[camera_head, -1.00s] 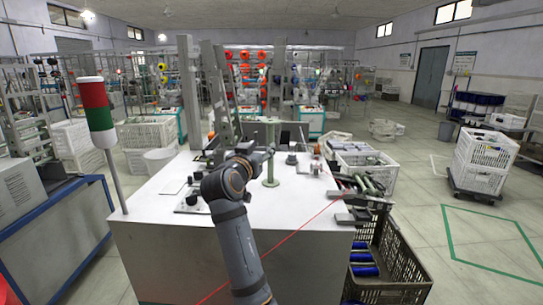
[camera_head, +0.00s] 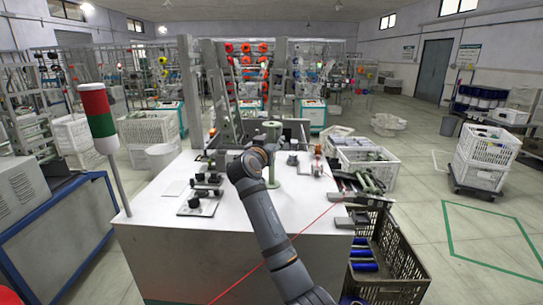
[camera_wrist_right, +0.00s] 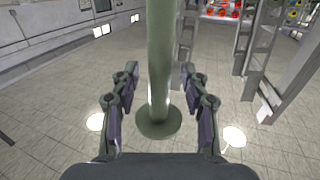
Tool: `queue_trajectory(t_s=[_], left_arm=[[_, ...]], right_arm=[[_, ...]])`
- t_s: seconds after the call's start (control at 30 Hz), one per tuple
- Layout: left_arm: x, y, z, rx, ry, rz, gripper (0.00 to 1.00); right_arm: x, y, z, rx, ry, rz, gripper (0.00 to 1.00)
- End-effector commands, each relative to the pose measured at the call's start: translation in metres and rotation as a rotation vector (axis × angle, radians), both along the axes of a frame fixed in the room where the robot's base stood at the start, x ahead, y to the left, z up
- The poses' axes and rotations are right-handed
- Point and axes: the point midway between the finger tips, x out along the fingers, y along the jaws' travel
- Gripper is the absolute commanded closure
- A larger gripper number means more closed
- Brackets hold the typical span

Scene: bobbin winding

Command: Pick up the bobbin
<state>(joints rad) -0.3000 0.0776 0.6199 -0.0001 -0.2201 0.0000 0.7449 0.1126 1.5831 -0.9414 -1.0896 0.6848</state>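The green bobbin (camera_head: 271,174) stands upright on the white machine table (camera_head: 262,221), with a round flange at its top. My right gripper's wrist is right in front of it, to its left in the head view, and hides part of it. In the right wrist view, the bobbin's pale green stem (camera_wrist_right: 160,45) runs between the two fingers of my right gripper (camera_wrist_right: 158,72). The fingers are apart, with a gap on each side of the stem. A round flange shows between the finger bases. My left gripper is not in view.
Black knobbed blocks (camera_head: 198,203) sit on the table left of my arm. A red-green-white signal post (camera_head: 97,118) stands at its left edge. A dark crate with blue spools (camera_head: 393,272) and a white crate (camera_head: 377,168) are on the right. A thin red line crosses the front.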

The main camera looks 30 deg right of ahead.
Motion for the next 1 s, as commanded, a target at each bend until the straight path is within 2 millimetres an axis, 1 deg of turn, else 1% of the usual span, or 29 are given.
queue_trajectory(t_s=[0.03,0.3,0.33,0.67,0.77,0.87,0.97,1.0], left_arm=[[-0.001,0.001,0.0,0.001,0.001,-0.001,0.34],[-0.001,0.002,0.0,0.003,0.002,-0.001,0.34],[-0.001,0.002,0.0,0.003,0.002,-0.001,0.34],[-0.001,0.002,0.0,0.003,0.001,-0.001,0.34],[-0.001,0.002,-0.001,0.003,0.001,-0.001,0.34],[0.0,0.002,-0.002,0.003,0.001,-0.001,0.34],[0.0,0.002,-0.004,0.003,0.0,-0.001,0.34],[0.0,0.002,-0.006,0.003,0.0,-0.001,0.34]], right_arm=[[0.0,0.0,0.0,0.0,0.0,0.0,0.61],[0.0,0.0,0.0,0.0,0.0,0.0,0.98],[0.0,0.0,0.0,0.0,0.0,0.0,1.0],[0.0,0.0,0.0,0.0,0.0,0.0,1.0],[0.0,0.0,0.004,0.0,-0.001,0.0,1.0],[0.0,0.0,0.013,0.002,-0.004,-0.001,1.0],[0.0,0.0,0.029,0.001,-0.006,0.0,1.0],[0.0,0.0,0.039,0.0,-0.006,-0.001,1.0]])
